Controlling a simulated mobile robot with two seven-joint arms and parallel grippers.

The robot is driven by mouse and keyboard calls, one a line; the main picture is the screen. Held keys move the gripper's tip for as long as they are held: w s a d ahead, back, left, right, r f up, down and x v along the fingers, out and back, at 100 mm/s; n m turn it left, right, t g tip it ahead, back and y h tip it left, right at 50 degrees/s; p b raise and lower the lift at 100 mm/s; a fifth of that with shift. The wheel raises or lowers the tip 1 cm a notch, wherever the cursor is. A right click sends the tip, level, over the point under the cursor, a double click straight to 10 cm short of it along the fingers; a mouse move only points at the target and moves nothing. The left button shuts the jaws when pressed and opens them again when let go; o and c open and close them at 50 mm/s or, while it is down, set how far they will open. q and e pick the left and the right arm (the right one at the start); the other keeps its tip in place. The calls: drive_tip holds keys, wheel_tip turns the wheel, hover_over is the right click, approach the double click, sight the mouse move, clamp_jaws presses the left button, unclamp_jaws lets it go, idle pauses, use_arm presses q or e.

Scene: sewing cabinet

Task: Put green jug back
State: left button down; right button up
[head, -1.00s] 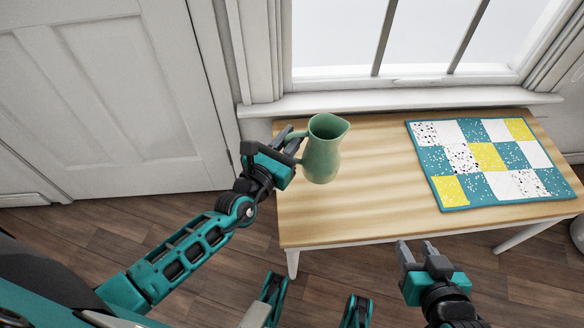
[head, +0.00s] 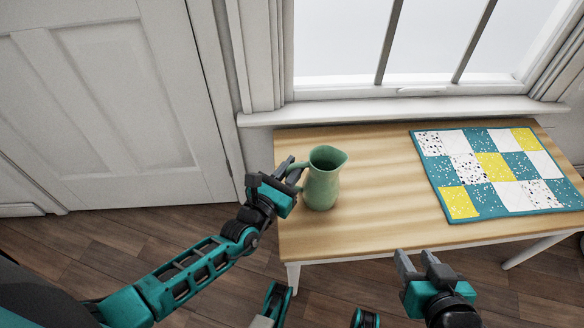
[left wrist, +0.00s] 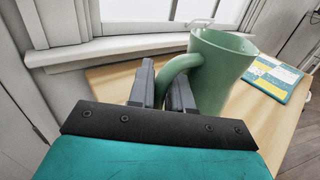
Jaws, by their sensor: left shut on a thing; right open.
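The green jug (head: 322,180) is upright at the left end of the wooden table (head: 378,185), with its handle toward the left. My left gripper (head: 287,170) is shut on the jug's handle. The left wrist view shows the handle between the fingers (left wrist: 163,92) and the jug (left wrist: 222,75) just to their right. The jug's base looks at or very close to the tabletop; I cannot tell if it touches. My right gripper (head: 416,264) is open and empty in front of the table's near edge.
A teal, white and yellow patchwork mat (head: 490,170) lies on the right part of the table. The wood between jug and mat is clear. A window sill (head: 400,107) runs behind the table, and a white door (head: 110,100) stands at the left.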

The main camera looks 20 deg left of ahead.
use_arm(q)
drive_tip(key=c, duration=1)
unclamp_jaws()
drive_tip(key=shift+f, duration=0.1)
drive_tip(key=shift+c, duration=0.2)
